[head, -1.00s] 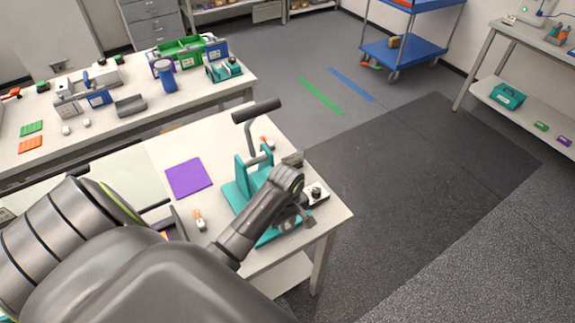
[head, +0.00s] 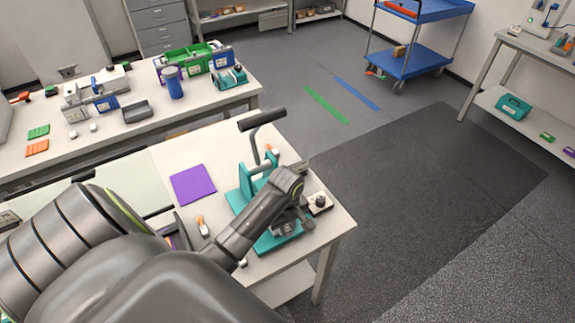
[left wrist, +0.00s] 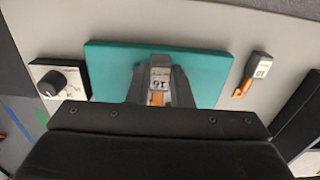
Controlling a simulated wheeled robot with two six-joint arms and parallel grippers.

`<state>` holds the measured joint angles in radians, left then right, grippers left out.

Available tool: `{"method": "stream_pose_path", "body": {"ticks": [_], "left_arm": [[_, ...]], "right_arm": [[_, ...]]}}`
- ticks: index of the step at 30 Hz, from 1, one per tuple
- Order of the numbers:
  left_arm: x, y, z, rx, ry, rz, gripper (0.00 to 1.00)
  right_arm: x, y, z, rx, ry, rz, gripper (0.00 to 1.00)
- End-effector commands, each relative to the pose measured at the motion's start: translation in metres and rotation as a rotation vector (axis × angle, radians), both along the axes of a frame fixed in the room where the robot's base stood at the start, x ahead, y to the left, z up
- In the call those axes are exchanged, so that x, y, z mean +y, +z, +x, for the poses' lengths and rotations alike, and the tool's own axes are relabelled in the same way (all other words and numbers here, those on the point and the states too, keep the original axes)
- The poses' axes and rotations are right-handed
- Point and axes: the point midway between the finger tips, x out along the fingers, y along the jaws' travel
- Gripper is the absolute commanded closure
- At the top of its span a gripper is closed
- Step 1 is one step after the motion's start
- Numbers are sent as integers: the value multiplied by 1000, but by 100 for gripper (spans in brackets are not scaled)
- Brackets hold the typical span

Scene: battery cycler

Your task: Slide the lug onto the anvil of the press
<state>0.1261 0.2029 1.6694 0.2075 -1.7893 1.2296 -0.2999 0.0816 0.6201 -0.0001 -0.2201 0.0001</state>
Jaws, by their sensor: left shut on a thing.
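The teal press (head: 246,186) stands on the near table, its dark-handled lever (head: 262,119) raised. My left gripper (head: 290,228) is low over the front part of the press base, partly hidden by its own wrist in the head view. In the left wrist view, the left gripper (left wrist: 160,92) is shut on the lug (left wrist: 160,76), which has a grey block marked 16 and a copper-coloured end. The lug is above the teal base (left wrist: 110,62). The anvil cannot be made out, so contact with it cannot be told. My right gripper is not in view.
Another copper-ended lug (left wrist: 252,72) lies beside the base; it also shows in the head view (head: 202,226). A small box with a black knob (head: 319,203) stands on the base's other side. A purple mat (head: 193,184) lies left of the press.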

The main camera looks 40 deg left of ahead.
Motion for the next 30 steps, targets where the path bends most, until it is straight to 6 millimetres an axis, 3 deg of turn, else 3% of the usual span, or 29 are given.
{"method": "stream_pose_path", "body": {"ticks": [30], "left_arm": [[13,-1,5,0,0,1,100]], "right_arm": [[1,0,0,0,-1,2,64]]}}
